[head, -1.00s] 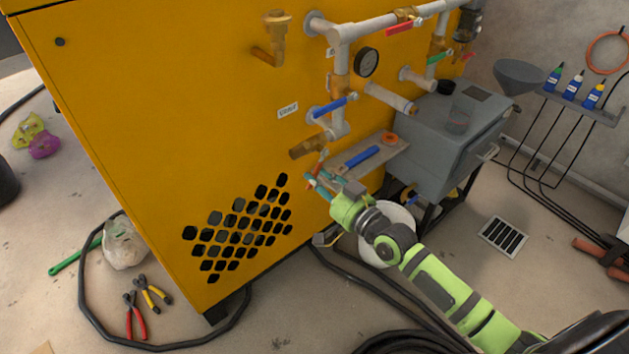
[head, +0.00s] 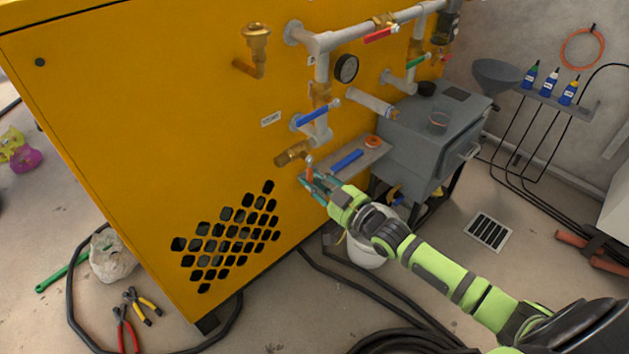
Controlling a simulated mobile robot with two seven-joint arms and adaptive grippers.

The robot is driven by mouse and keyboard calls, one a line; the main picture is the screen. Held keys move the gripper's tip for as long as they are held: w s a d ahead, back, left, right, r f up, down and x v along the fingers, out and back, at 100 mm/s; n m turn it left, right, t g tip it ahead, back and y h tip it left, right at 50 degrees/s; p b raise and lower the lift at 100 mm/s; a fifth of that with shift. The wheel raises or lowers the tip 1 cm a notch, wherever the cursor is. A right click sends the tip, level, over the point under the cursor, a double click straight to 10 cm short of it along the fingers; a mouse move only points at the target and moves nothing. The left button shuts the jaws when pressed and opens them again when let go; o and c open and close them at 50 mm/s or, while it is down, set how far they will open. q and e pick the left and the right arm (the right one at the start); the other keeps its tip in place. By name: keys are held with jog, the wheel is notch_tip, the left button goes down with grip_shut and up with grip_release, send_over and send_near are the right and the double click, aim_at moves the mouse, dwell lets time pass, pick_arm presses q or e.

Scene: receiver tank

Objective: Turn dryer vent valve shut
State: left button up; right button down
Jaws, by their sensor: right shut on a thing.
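A small brass valve (head: 292,155) juts from the lower right of the yellow cabinet face. Its short orange-red handle (head: 309,172) hangs nearly straight down. My right gripper (head: 312,184) is at this handle, with its teal fingertips on the handle's lower end, and is shut on it. The fingers partly hide the handle's tip. A white label (head: 270,119) is on the cabinet to the upper left of the valve; its text is too small to read. My left gripper is not in view.
A blue-handled valve (head: 317,112) sits just above, with red (head: 381,35) and green (head: 418,61) handles higher on the grey pipes. A shelf (head: 375,155) holding a blue tool is close behind the gripper. A grey machine (head: 425,140) and white bucket (head: 367,250) are nearby.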

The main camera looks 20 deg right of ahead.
jog(key=shift+d, duration=0.1)
jog(key=c, duration=1)
grip_release()
jog(key=v, duration=1.2)
jog(key=shift+r, duration=0.1)
